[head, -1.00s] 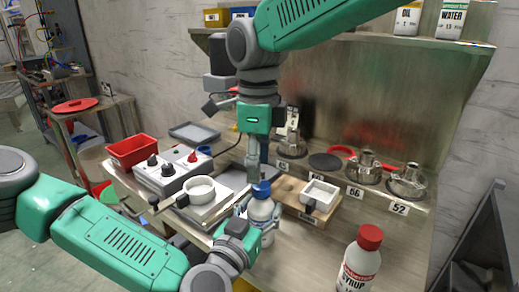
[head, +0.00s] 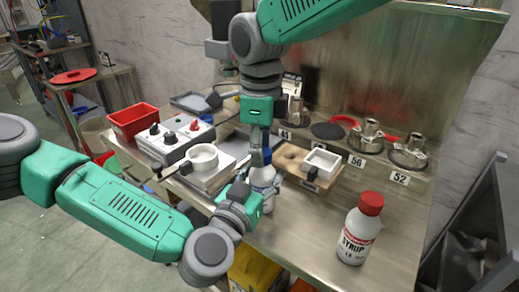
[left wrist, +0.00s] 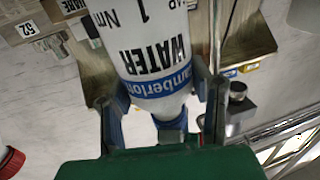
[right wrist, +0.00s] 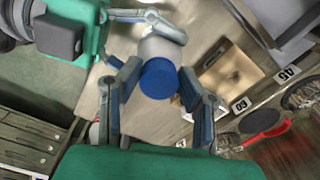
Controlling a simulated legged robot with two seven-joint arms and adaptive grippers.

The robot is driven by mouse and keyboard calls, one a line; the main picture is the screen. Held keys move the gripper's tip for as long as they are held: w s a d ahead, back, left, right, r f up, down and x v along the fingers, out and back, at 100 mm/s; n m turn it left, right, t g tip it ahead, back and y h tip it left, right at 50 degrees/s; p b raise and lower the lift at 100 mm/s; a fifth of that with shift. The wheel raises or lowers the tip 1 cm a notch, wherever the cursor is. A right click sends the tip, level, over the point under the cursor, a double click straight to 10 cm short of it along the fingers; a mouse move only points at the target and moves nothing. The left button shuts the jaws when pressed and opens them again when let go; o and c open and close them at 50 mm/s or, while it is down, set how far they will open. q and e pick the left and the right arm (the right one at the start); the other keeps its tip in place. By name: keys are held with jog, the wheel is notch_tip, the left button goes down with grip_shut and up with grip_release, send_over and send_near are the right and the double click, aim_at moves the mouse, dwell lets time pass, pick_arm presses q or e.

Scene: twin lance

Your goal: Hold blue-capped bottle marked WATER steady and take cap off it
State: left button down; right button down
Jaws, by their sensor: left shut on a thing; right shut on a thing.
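The white WATER bottle (head: 263,176) stands upright on the bench; its label and blue band (left wrist: 162,82) show upside down in the left wrist view. My left gripper (head: 258,190) is shut around the bottle's body, with a finger on each side. The blue cap (right wrist: 159,78) sits at the bottle's top. My right gripper (right wrist: 157,88) comes down from above and is shut on the cap, one finger on each side. In the head view the right fingers partly hide the cap (head: 264,157).
A red-capped SYRUP bottle (head: 358,230) stands to the right near the front. A wooden board with a white square dish (head: 321,162) is just right of the bottle. A white pan (head: 202,158) and a control box (head: 176,138) are left. Metal pots (head: 370,137) stand behind.

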jog(key=n, duration=0.5)
jog(key=shift+n, duration=0.3)
jog(key=n, duration=0.4)
jog(key=shift+s+d+r, duration=0.1)
jog(key=n, duration=0.4)
jog(key=shift+n, duration=0.3)
jog(key=n, duration=0.4)
jog(key=shift+d, duration=0.1)
jog(key=n, duration=0.7)
jog(key=shift+d, duration=0.1)
jog(key=n, duration=0.4)
jog(key=shift+r+n, duration=0.1)
jog(key=shift+n, duration=0.3)
jog(key=n, duration=0.4)
jog(key=shift+w, duration=0.25)
jog(key=n, duration=1.2)
jog(key=shift+w, duration=0.1)
jog(key=n, duration=0.4)
jog(key=shift+a+n, duration=0.2)
jog(key=shift+n, duration=0.1)
jog(key=n, duration=0.9)
jog(key=shift+a, duration=0.15)
jog(key=n, duration=0.6)
